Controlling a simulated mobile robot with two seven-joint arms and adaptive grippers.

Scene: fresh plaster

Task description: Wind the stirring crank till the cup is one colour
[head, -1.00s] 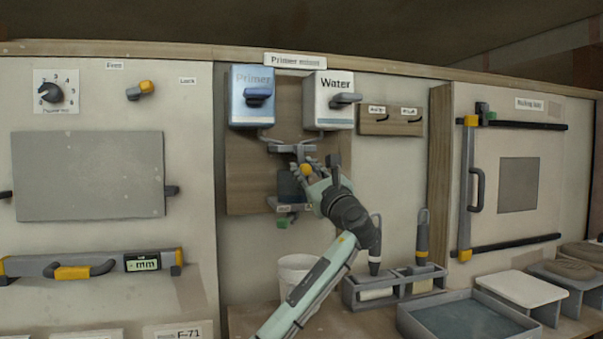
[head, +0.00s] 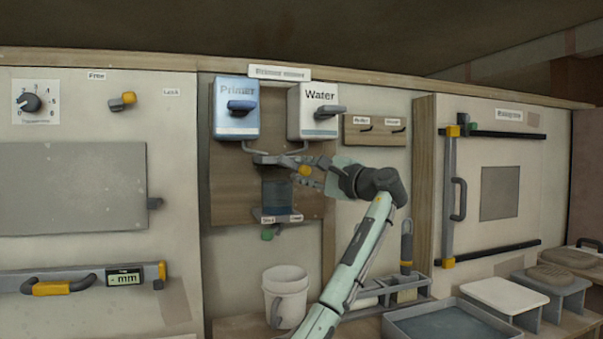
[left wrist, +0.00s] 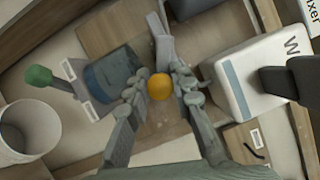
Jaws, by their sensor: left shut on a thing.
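The stirring crank's orange knob (head: 304,170) sits at the grey crank bar (head: 275,159) under the two dispensers, and shows in the left wrist view (left wrist: 159,87) between my fingers. My left gripper (head: 311,174) reaches it from the right and is shut on it. The mixing cup (head: 277,198) hangs below the bar, left of my fingers. It looks dark blue-grey and see-through, also in the left wrist view (left wrist: 112,73). I cannot tell whether its contents are one even colour. My right gripper is not in view.
The Primer box (head: 236,108) and Water box (head: 313,111) hang just above my gripper. A green knob (head: 267,235) sticks out below the cup. A white bucket (head: 286,290) stands beneath. A rack (head: 420,283) and a tray (head: 450,322) lie to the right.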

